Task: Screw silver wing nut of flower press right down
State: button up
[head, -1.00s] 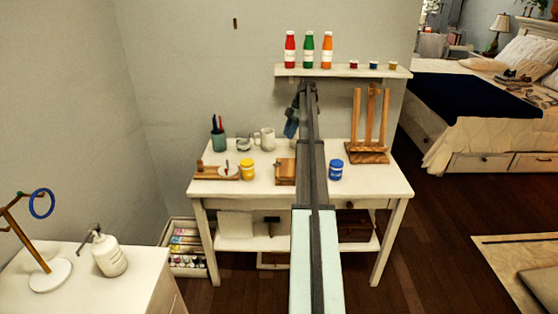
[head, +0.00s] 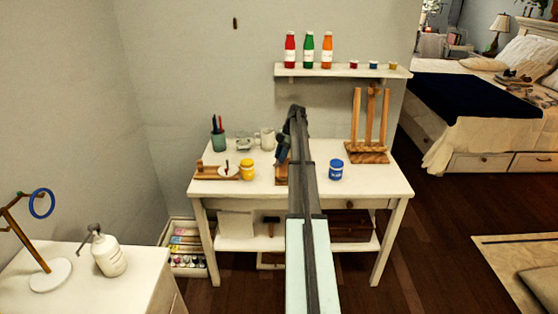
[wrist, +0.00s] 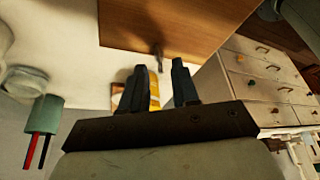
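The wooden flower press (head: 281,174) lies on the white table and is mostly hidden behind my arm in the head view. In the wrist view a wooden board, which looks like the press (wrist: 185,25), fills the top. A small dark metallic piece, likely the silver wing nut (wrist: 157,52), stands out from the board's edge. My gripper (wrist: 158,65) is open, its two dark fingers apart on either side of that piece's line. I cannot tell whether the fingers touch it. In the head view my gripper (head: 283,154) is low over the press, partly hidden by my arm.
A yellow jar (head: 247,170) stands left of the press and a blue jar (head: 336,170) right of it. A green pen cup (head: 218,141) and a white mug (head: 267,138) stand behind. A wooden easel (head: 368,135) is at the right. The table's front right is clear.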

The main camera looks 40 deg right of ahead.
aim_at(277, 164)
jog(key=shift+x, duration=1.1)
grip_shut()
